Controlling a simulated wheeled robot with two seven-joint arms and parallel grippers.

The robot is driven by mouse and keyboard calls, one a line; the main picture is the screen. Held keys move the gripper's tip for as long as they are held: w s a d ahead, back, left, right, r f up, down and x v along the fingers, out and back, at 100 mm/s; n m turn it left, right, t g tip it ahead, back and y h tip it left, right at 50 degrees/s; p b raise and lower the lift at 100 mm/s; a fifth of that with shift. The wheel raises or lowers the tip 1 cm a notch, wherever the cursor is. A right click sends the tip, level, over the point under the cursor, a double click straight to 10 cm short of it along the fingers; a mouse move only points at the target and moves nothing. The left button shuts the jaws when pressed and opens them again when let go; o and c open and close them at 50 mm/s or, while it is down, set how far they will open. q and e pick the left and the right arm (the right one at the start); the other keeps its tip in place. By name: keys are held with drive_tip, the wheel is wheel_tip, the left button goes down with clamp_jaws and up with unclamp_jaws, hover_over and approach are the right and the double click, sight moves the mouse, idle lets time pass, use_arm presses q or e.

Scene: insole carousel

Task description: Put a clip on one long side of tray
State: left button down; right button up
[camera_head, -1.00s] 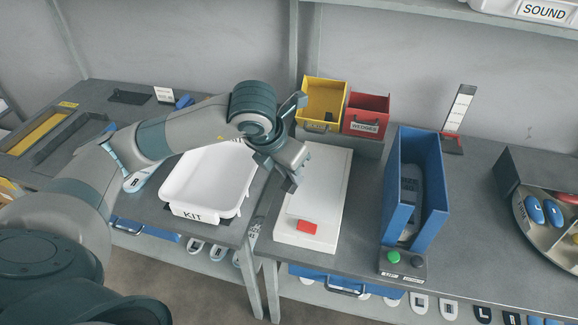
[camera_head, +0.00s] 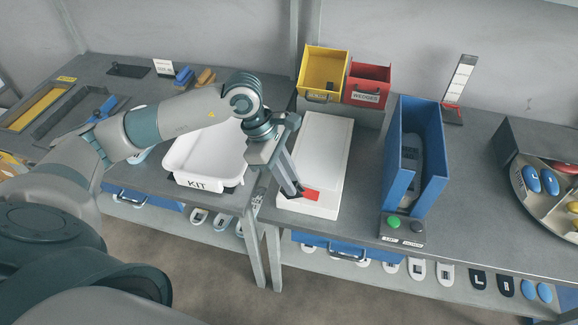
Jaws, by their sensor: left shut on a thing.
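The white tray (camera_head: 207,164) labelled KIT lies on the left table, its front label facing me. My left arm crosses over its back part. A small red piece (camera_head: 312,195), which looks like the clip, lies at the near end of a flat white box (camera_head: 326,150) right of the tray. My left gripper (camera_head: 297,190) points down at the box's near end, fingertips against the left side of the red piece. It appears shut on this piece; the fingertips hide part of it. My right gripper is not in view.
Yellow (camera_head: 323,70) and red (camera_head: 367,85) bins stand behind the white box. A tall blue holder (camera_head: 432,165) with green and dark buttons stands right of it. A round carousel (camera_head: 545,200) is at the far right. Blue and orange pieces lie at back left.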

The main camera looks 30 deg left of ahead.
use_arm(q)
drive_tip(key=s+d+f+m+g+y, duration=0.2)
drive_tip(key=f+m, duration=0.6)
drive_tip(key=m, duration=1.2)
drive_tip(key=s+g+y, duration=0.2)
drive_tip(key=s+g, duration=0.1)
drive_tip(key=s, duration=0.1)
drive_tip(key=shift+s+d+f+y, duration=0.2)
drive_tip(key=shift+s+d+y, duration=0.1)
drive_tip(key=shift+d, duration=0.1)
drive_tip(key=shift+w+d, duration=0.15)
